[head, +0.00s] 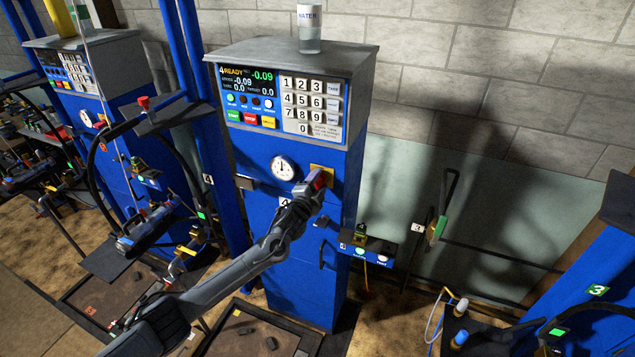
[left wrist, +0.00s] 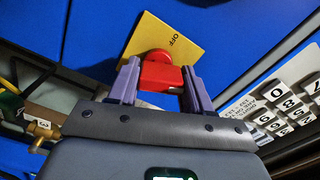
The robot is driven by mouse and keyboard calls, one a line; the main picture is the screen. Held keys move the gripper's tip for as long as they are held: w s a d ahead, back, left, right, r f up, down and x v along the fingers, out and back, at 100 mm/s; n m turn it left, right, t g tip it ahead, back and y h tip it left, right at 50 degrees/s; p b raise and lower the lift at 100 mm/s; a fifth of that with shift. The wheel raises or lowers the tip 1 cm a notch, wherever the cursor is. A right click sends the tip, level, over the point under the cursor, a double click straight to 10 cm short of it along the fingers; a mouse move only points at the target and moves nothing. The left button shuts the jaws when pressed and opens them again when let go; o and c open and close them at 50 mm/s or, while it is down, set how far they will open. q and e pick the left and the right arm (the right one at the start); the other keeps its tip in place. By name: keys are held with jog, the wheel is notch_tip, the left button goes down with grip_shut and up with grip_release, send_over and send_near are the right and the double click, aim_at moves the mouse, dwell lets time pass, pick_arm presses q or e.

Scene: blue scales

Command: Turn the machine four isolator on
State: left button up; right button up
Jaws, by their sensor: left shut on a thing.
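Machine four (head: 340,230) is a blue cabinet in the middle of the head view, with "4 READY" on its display. Its isolator is a red knob (left wrist: 160,72) on a yellow plate (left wrist: 172,36) marked "OFF". The plate (head: 325,169) also shows on the cabinet front, right of the round gauge. My left gripper (left wrist: 160,86) is shut on the red knob, one purple-grey finger on each side. In the head view my left gripper (head: 313,184) covers part of the plate. Any other marking on the plate is hidden. My right gripper is not in view.
A white keypad (head: 312,107) and colored buttons sit above the isolator. A water container (head: 309,30) stands on the cabinet top. A small shelf (head: 368,250) juts out at the lower right. Similar blue machines stand left and right.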

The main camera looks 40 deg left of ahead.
pick_arm(q)
jog(key=shift+m, duration=2.2)
jog(key=o, duration=1)
jog(key=shift+c, duration=0.2)
jog(key=shift+d, duration=0.1)
jog(key=v, duration=1)
jog(key=shift+s, duration=0.35)
